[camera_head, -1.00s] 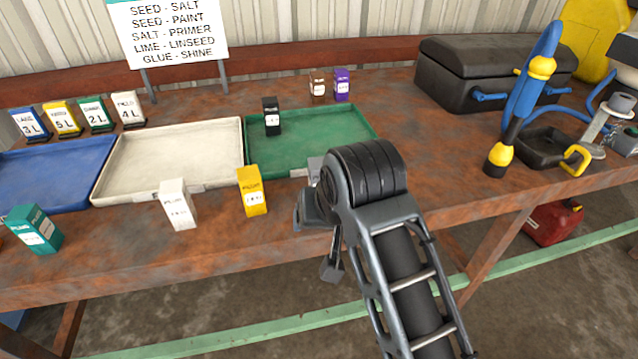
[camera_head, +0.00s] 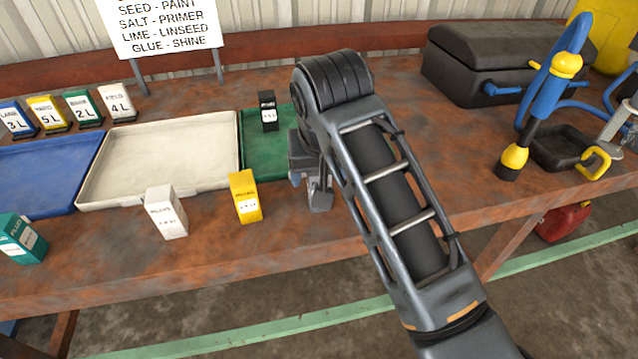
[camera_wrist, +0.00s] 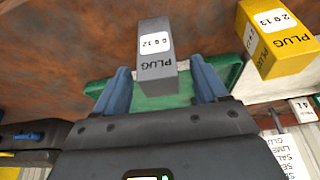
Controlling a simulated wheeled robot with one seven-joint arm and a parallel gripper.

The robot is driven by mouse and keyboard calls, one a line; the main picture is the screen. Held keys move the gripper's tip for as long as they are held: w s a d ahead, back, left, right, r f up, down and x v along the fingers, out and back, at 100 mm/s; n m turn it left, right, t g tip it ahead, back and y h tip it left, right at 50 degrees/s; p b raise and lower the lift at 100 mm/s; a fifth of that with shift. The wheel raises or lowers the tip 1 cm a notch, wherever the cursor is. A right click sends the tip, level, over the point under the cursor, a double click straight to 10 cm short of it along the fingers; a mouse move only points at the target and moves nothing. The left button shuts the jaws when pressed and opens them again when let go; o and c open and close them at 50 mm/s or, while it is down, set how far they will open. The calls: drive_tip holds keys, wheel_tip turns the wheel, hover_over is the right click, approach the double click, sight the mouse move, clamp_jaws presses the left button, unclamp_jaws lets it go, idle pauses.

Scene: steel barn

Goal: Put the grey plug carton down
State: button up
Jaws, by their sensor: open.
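The grey plug carton (camera_wrist: 157,58) shows in the wrist view, between the two fingers of my gripper (camera_wrist: 161,80). Its label reads PLUG and 6 ø 12. The fingers are open, with a visible gap between the carton and the right-hand finger. Rusty brown bench surface and a strip of the green tray (camera_wrist: 222,64) show around it. In the head view my gripper (camera_head: 312,185) is at the front of the green tray (camera_head: 256,158), mostly hidden behind my arm.
A yellow plug carton (camera_head: 244,197) and a white carton (camera_head: 166,212) stand left of my gripper. A teal carton (camera_head: 20,240) is further left. A black carton (camera_head: 268,110) stands in the green tray. The cream tray (camera_head: 160,160) is empty. A black toolbox (camera_head: 490,65) sits at right.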

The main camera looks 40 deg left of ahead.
sight(318, 182)
drive_tip(key=x, duration=0.4)
drive_tip(key=shift+w+f, duration=0.1)
drive_tip(key=shift+f, duration=0.05)
drive_tip(key=c, duration=1.2)
